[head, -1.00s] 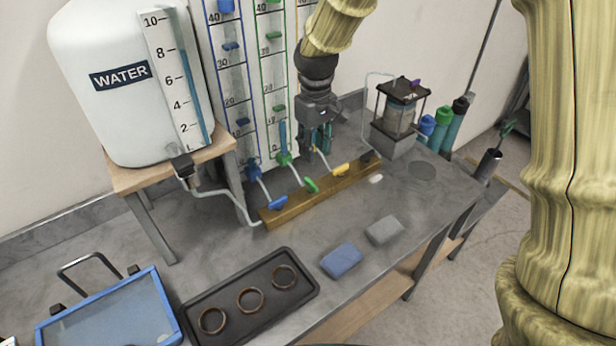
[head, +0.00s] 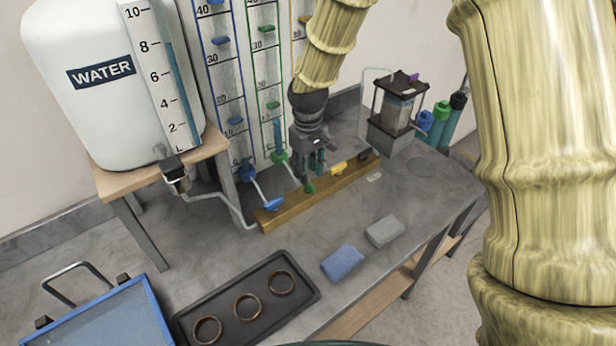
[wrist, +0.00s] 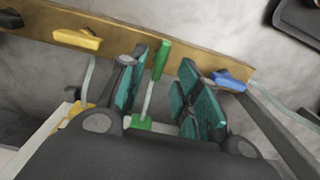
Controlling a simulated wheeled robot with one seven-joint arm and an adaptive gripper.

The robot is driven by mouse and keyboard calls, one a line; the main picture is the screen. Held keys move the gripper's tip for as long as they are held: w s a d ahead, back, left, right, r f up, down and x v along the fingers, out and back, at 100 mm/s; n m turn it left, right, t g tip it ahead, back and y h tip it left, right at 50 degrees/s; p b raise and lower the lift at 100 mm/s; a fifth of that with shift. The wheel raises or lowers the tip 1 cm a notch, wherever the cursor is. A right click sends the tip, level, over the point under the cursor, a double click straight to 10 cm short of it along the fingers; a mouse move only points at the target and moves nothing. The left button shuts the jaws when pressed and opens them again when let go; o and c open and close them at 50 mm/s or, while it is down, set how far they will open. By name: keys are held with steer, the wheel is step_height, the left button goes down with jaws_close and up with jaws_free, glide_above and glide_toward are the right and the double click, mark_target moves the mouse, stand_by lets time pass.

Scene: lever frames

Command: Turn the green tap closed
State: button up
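My gripper (head: 308,170) is lowered over this lever. In the wrist view my gripper (wrist: 165,72) is open, with one teal-padded finger on each side of the lever. The left finger is close to the grip and a wider gap shows on the right. I cannot tell whether it touches.
A yellow tap handle (head: 338,169) and a blue one (head: 273,205) flank the green one along the wooden bar (head: 330,190). The water tank (head: 100,90) on its stand is left. A black tray (head: 222,312) with rings and two sponges lie in front.

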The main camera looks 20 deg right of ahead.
mark_target(308, 186)
steer(key=shift+f+p, duration=0.4)
steer(key=shift+f, duration=1.55)
jaws_close()
